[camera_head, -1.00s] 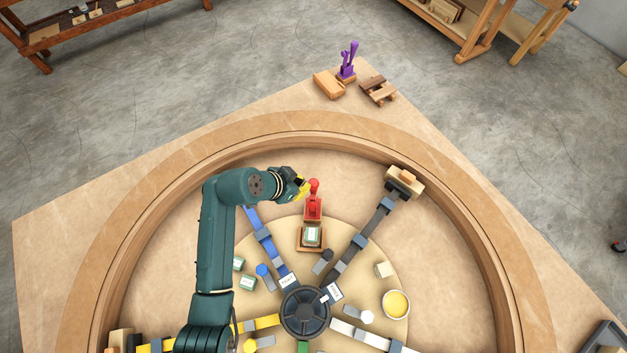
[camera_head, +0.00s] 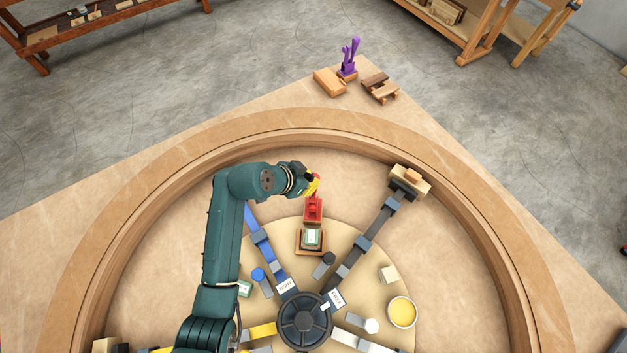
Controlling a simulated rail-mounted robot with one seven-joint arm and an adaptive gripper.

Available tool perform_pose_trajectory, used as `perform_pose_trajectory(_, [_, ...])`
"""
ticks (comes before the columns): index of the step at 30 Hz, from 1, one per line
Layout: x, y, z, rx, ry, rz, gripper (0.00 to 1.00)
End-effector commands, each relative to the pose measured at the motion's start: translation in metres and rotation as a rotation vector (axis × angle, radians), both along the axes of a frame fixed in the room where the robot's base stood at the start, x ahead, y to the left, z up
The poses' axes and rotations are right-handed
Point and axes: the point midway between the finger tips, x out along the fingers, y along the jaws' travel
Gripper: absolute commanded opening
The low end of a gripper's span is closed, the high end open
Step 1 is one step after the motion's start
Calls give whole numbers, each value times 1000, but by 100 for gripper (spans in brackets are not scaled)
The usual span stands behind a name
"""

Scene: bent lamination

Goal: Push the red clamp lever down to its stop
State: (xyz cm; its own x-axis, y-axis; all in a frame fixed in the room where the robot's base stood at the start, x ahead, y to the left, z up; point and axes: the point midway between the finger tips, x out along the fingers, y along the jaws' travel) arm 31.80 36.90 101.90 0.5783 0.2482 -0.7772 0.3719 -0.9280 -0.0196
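My gripper (camera_head: 315,184), with yellow fingers, is at the lever's upper end. I cannot tell whether the fingers touch the lever or whether they are apart.
A blue arm (camera_head: 262,246) and a grey arm (camera_head: 369,236) radiate from the dark hub (camera_head: 305,316). A yellow-filled cup (camera_head: 401,311) stands at right. A curved wooden rim (camera_head: 300,146) encloses the area. A purple clamp (camera_head: 349,62) stands outside it.

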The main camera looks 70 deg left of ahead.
Motion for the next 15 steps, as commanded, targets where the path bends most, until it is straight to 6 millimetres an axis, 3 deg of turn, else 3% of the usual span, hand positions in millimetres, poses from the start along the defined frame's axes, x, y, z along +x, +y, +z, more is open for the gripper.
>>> perform_pose_trajectory(1, [-5, -10, -31, -39, 28, -4, 0])
perform_pose_trajectory(4, [-6, -12, -47, -46, 35, -5, 0])
perform_pose_trajectory(15, [-6, -12, -52, -45, 35, -6, 0])
